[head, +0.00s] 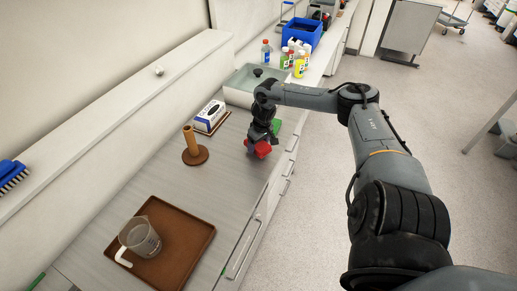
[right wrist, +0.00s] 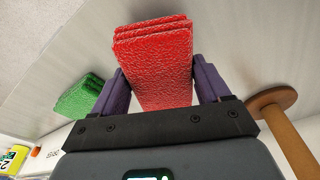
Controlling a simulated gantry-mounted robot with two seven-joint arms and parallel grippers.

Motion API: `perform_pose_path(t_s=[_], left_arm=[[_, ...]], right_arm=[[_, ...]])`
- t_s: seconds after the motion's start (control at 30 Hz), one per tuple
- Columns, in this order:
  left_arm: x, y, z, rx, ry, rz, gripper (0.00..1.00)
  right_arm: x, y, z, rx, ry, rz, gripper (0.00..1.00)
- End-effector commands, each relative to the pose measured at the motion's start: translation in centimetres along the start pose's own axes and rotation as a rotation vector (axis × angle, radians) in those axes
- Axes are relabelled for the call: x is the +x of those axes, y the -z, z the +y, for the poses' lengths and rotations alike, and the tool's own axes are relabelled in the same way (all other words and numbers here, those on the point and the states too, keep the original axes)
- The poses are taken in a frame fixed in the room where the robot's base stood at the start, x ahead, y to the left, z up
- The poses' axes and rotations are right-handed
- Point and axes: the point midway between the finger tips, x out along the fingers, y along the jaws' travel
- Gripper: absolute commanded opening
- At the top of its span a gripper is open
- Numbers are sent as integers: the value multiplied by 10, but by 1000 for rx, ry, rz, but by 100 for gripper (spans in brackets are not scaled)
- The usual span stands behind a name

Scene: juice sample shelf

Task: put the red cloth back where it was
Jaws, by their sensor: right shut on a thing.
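The red cloth (right wrist: 155,60) is a folded, textured stack. My right gripper (right wrist: 158,90) is shut on it, with one purple finger on each side. In the head view the red cloth (head: 262,149) shows below my right gripper (head: 260,138), over the counter near its front edge. I cannot tell whether the cloth touches the counter. A green cloth (right wrist: 80,97) lies on the counter beside it; part of it also shows behind the gripper in the head view (head: 276,126). My left gripper is not in view.
A brown stand with a post (head: 194,150) and a blue-and-white box (head: 210,116) are left of the gripper. A brown tray (head: 190,251) holds a clear jug (head: 140,237). Several bottles (head: 299,66) and a blue crate (head: 304,34) stand farther back. Bare counter lies between tray and cloth.

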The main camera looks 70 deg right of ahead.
Motion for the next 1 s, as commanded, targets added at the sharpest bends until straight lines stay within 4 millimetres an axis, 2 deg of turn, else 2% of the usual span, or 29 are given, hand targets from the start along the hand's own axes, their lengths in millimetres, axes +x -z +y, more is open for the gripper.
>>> perform_pose_path(t_s=[0.1,0.2,0.57,0.6,0.73,1.0], left_arm=[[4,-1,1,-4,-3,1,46],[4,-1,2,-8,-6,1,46],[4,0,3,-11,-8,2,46],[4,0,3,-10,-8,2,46],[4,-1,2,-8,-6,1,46],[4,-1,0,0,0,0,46]], right_arm=[[18,-3,-1,3,3,0,47],[25,-4,0,1,1,0,47],[27,-4,0,1,1,0,47],[27,-4,0,0,1,0,79],[27,-4,0,0,1,0,99],[26,-4,0,0,0,0,100]])
